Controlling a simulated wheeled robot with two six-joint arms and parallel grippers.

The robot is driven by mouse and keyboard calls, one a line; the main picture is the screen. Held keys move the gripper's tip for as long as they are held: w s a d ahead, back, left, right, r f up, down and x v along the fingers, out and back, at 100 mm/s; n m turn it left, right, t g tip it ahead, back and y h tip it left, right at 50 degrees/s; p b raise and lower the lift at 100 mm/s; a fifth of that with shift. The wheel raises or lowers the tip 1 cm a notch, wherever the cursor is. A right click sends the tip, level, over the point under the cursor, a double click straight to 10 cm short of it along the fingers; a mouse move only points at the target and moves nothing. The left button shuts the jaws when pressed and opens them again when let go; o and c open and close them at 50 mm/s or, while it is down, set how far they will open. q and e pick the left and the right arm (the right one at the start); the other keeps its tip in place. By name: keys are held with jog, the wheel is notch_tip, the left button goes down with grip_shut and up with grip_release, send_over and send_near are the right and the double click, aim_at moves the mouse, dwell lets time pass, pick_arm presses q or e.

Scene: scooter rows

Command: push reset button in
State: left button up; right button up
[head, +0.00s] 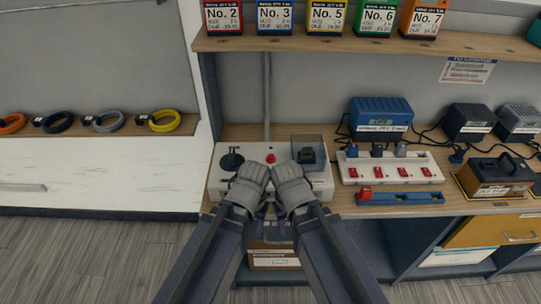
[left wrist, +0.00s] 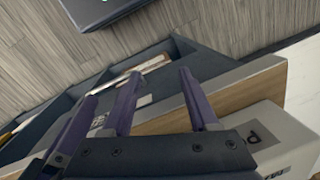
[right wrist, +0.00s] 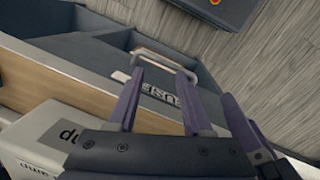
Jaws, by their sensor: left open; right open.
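A white control box (head: 228,187) sits on the workbench in the head view. It carries a black round dial (head: 231,161) at left, a small red button (head: 270,158) in the middle and a dark switch under a smoky clear cover (head: 307,152) at right. No label reading reset is legible. My left gripper (left wrist: 157,80) and right gripper (right wrist: 160,78) are open and empty, side by side at the box's front edge. Both appear apart from the red button.
Right of the box are a white power strip (head: 354,168) with red switches, a blue strip (head: 410,198) and several chargers, including a blue one (head: 381,115). A shelf (head: 370,44) with numbered packs hangs above. An open compartment lies below the bench edge.

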grip_shut()
dwell(1.6)
